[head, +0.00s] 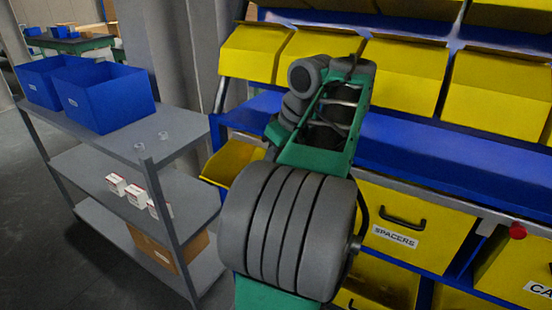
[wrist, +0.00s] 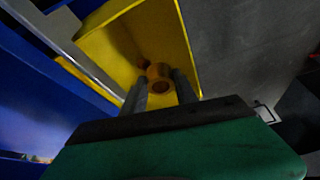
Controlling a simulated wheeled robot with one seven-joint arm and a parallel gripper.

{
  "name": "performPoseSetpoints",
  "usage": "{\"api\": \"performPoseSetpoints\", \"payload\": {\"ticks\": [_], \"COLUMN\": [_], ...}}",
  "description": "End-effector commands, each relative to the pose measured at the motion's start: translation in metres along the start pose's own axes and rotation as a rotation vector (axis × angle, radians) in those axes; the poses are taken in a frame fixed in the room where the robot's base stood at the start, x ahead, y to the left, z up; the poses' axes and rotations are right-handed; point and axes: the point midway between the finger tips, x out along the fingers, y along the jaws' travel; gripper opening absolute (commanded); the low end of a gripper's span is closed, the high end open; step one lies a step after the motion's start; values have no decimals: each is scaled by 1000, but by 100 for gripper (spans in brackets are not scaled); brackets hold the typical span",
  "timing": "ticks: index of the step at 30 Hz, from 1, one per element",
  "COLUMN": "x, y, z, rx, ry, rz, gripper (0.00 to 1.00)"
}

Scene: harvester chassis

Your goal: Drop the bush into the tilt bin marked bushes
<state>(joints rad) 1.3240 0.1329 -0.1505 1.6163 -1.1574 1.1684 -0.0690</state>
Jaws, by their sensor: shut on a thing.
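The bush, a small brown-orange ring (wrist: 160,85), sits between the two grey fingers of my gripper (wrist: 160,90) in the wrist view. My gripper is shut on it. A yellow tilt bin (wrist: 185,40) lies beyond the fingertips, with the bush over or inside its opening; I cannot tell the exact height. A small reddish-brown thing (wrist: 143,64) shows just behind the bush. In the head view an open, tilted-out yellow bin (head: 232,160) shows left of my arm, partly covered by it. Its label is not visible. My gripper is hidden behind my arm there.
A yellow drawer marked SPACERS (head: 395,232) is right of my arm. A row of yellow bins (head: 400,75) stands above the blue ledge (head: 440,145). A grey shelf cart (head: 130,140) with blue boxes (head: 105,97) is at the left.

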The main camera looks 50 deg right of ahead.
Motion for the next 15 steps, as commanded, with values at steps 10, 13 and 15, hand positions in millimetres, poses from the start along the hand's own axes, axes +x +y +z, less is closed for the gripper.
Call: {"api": "performPoseSetpoints", "payload": {"ticks": [10, 13, 15], "x": [4, 4, 4], "y": [0, 0, 0], "z": [1, 1, 1], "rx": [0, 0, 0], "ry": [0, 0, 0], "rz": [0, 0, 0], "gripper": [0, 42, 48]}}
